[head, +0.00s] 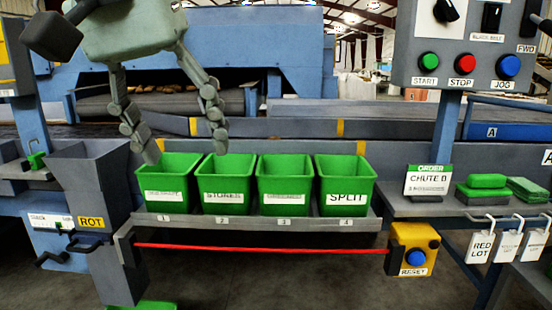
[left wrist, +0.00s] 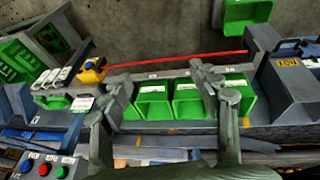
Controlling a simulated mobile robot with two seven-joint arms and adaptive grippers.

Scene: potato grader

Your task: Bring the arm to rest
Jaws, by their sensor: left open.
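My left gripper (head: 186,152) comes down from the top left in the head view, its two fingers spread wide apart with nothing between them. Its fingertips are over the back edge of the leftmost green bins. In the left wrist view the open left gripper (left wrist: 160,76) spans part of the bin row, seen upside down, and its fingers cover parts of the bins. My right gripper is in neither view.
Several green bins stand on a numbered shelf (head: 250,224), including the SPLIT bin (head: 346,178). A red cord (head: 260,248) runs below to the yellow reset box (head: 412,245). A ROT chute (head: 92,190) stands left. The START, STOP, JOG panel (head: 465,40) is upper right.

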